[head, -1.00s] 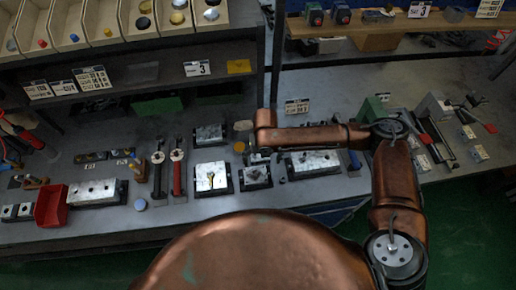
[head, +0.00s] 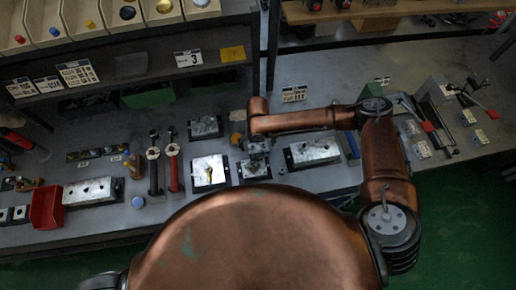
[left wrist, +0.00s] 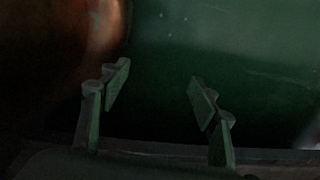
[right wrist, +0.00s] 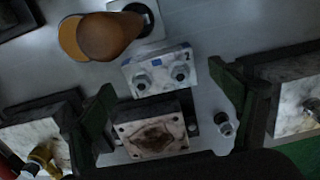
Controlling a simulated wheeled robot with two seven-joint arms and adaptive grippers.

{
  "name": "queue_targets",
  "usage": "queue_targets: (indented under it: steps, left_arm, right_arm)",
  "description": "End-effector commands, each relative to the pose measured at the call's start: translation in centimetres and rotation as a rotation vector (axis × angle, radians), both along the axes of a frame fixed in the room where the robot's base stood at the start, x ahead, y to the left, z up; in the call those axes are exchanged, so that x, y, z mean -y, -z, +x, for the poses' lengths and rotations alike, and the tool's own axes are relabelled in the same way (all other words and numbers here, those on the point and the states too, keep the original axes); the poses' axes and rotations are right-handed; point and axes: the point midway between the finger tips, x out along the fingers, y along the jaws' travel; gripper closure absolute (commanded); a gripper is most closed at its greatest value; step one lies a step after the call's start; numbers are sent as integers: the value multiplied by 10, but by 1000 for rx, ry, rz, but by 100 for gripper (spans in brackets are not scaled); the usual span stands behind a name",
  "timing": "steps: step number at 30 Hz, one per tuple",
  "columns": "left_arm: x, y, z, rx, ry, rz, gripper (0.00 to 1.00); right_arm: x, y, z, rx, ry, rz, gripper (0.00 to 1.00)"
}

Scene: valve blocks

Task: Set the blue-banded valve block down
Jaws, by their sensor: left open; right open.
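The valve block (right wrist: 160,70) is a pale metal block with two round bolts and a small blue marking on its far edge, in the right wrist view. A square plate with a dark central recess (right wrist: 150,138) lies just below it in that view; I cannot tell if they touch. My right gripper (right wrist: 164,82) is open, with one finger on each side of the block and gaps between. In the head view the right gripper (head: 258,150) is low over a dark-based station, partly hiding it. My left gripper (left wrist: 160,76) is open and empty above the green floor.
An orange-brown knob (right wrist: 108,36) stands close behind the block. A small bolt-like part (right wrist: 224,124) is near the right finger. Plates flank the station: one with a yellow fitting (head: 208,171), one long (head: 313,153). A red bin (head: 47,207) is at the left.

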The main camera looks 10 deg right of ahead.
Motion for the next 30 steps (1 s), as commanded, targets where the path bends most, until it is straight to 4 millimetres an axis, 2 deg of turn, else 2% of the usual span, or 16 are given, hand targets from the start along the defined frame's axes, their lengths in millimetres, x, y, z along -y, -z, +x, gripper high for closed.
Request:
queue_targets:
  steps: [3,10,21,30]
  left_arm:
    - [1,-1,14,18,3,-1,44]
    - [1,-2,25,32,6,-2,44]
    - [0,0,10,13,2,0,44]
    - [0,0,9,12,2,0,44]
  right_arm:
    - [1,12,0,0,1,0,16]
    - [1,13,1,1,1,0,17]
    - [1,12,1,1,1,0,43]
    - [1,12,1,1,1,0,63]
